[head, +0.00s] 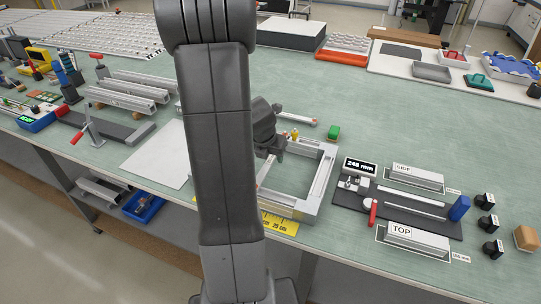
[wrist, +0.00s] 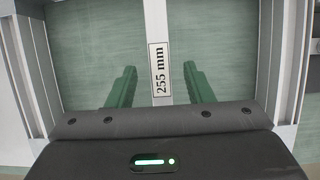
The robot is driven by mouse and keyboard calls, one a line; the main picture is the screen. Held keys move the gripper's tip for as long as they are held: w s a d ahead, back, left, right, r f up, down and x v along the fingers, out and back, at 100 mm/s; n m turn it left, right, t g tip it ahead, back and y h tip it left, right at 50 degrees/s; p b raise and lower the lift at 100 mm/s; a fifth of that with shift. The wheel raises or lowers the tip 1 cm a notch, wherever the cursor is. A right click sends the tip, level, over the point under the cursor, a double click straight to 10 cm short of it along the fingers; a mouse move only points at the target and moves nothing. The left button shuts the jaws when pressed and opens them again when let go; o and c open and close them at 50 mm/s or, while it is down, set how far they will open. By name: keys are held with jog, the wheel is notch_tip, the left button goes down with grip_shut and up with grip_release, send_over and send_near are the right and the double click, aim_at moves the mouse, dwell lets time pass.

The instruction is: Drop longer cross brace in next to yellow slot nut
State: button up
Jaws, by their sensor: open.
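A pale bar labelled 255 mm (wrist: 158,25) shows in the wrist view, running up the picture between my fingers; I take it for a cross brace. My gripper (wrist: 159,70) is open, with one green finger on each side of the bar and gaps between. In the head view my gripper (head: 272,147) is low over the left part of the aluminium frame (head: 318,190). A small yellow item (head: 295,133) is at the frame's far side; I cannot tell if it is the slot nut. My arm hides the frame's left part.
Extrusions (head: 130,95) lie left.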

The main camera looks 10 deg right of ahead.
jog(key=p+v, duration=0.1)
jog(key=v, duration=1.1)
jog(key=shift+r+p, duration=0.3)
jog(key=shift+r, duration=0.1)
jog(key=shift+s, duration=0.1)
jog(key=b+x, duration=0.2)
jog(key=x, duration=1.2)
jog(key=shift+a+f, duration=0.1)
jog(key=shift+r, duration=0.25)
